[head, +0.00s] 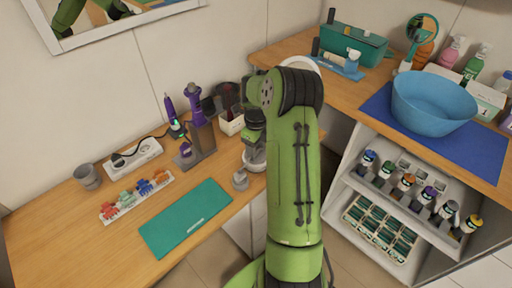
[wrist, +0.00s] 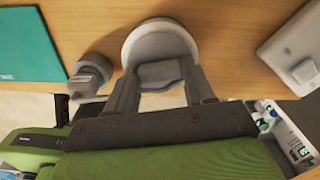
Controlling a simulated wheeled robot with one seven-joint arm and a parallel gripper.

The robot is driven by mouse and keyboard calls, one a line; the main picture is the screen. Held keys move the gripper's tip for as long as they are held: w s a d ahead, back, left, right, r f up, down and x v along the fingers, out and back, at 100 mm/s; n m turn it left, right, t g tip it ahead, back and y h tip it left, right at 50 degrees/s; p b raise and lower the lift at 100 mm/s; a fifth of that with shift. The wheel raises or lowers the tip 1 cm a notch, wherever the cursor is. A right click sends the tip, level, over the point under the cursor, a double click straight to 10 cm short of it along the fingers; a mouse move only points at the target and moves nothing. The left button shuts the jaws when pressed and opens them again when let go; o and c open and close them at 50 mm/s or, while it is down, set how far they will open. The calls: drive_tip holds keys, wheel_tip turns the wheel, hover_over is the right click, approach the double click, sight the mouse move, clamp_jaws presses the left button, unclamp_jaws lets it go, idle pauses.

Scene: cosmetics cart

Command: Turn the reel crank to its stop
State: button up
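A round pale grey disc (wrist: 163,38), which looks like the reel, stands on the wooden counter in the wrist view. A grey block (wrist: 161,72) on its near side, perhaps the crank, lies between my gripper's (wrist: 160,80) two dark fingers. The fingers are apart, one on each side of the block; whether they press on it I cannot tell. In the head view the round base (head: 254,162) shows beside my green arm, which hides part of it. A small grey cylinder with a knob (wrist: 91,74) stands left of the disc, also in the head view (head: 240,180).
A teal mat (head: 187,218) lies left of the reel. A stand with purple tools (head: 198,142) and a white box (head: 231,122) are behind. A white case (wrist: 292,48) lies right in the wrist view. A blue bowl (head: 433,103) and bottle shelves are at the right.

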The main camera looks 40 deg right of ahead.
drive_tip(key=o, duration=0.5)
drive_tip(key=shift+c, duration=0.2)
wheel_tip(320, 180, up, 16)
drive_tip(key=p, duration=0.4)
drive_tip(key=shift+f, duration=0.15)
